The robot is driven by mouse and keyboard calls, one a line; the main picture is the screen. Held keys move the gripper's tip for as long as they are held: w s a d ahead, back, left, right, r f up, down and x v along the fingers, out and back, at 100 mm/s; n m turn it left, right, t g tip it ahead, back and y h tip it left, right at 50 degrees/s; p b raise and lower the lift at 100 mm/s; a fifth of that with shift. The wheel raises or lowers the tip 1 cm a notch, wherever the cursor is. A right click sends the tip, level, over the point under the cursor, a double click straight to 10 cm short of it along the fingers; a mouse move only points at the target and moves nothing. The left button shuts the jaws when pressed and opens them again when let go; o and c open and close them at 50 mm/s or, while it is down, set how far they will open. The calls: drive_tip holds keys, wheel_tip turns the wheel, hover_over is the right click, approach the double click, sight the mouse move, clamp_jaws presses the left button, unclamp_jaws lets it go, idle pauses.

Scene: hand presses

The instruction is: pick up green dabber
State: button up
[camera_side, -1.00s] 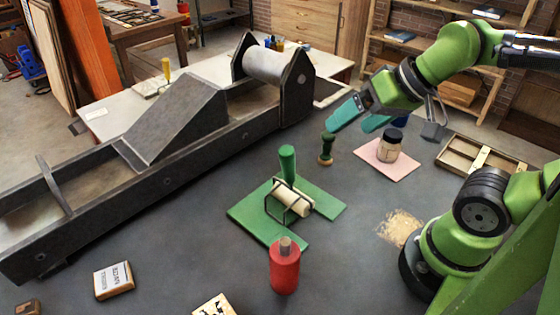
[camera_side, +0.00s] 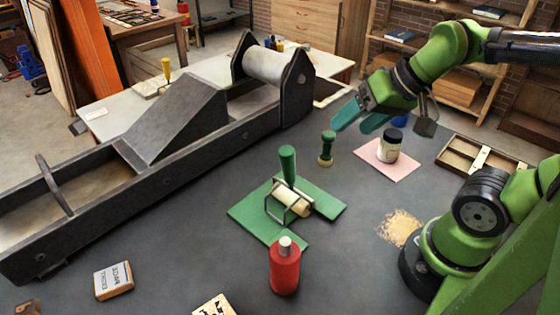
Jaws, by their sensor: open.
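The green dabber (camera_side: 326,149) stands upright on the dark table, with a green handle and a paler band near its base. It is behind the green mat and left of the pink sheet. My gripper (camera_side: 352,124) has teal fingers that are open and empty. The fingers point down and to the left, above and a little to the right of the dabber. They appear apart from it. Nothing hides the dabber.
A brayer with a green handle (camera_side: 288,163) lies on the green mat (camera_side: 250,212). A jar (camera_side: 389,146) stands on the pink sheet (camera_side: 372,158). A red bottle (camera_side: 285,268) stands in front. The grey press (camera_side: 160,170) runs along the left. A wooden tray (camera_side: 458,157) lies right.

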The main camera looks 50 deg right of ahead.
drive_tip(key=w+d+f+n, duration=0.1)
drive_tip(key=w+d+f, duration=0.3)
drive_tip(key=d, duration=0.4)
drive_tip(key=n, duration=0.6)
approach(324, 141)
drive_tip(key=shift+h, duration=0.3)
drive_tip(key=x, duration=0.5)
drive_tip(key=shift+w+d+f, duration=0.15)
drive_tip(key=shift+d+f, duration=0.15)
drive_tip(key=shift+f, duration=0.05)
drive_tip(key=shift+d+x, duration=0.15)
drive_tip(key=shift+x, duration=1.35)
drive_tip(key=shift+d+x, duration=0.15)
drive_tip(key=shift+x, duration=1.35)
drive_tip(key=shift+w, duration=0.1)
drive_tip(key=shift+r, duration=0.1)
drive_tip(key=c, duration=1.2)
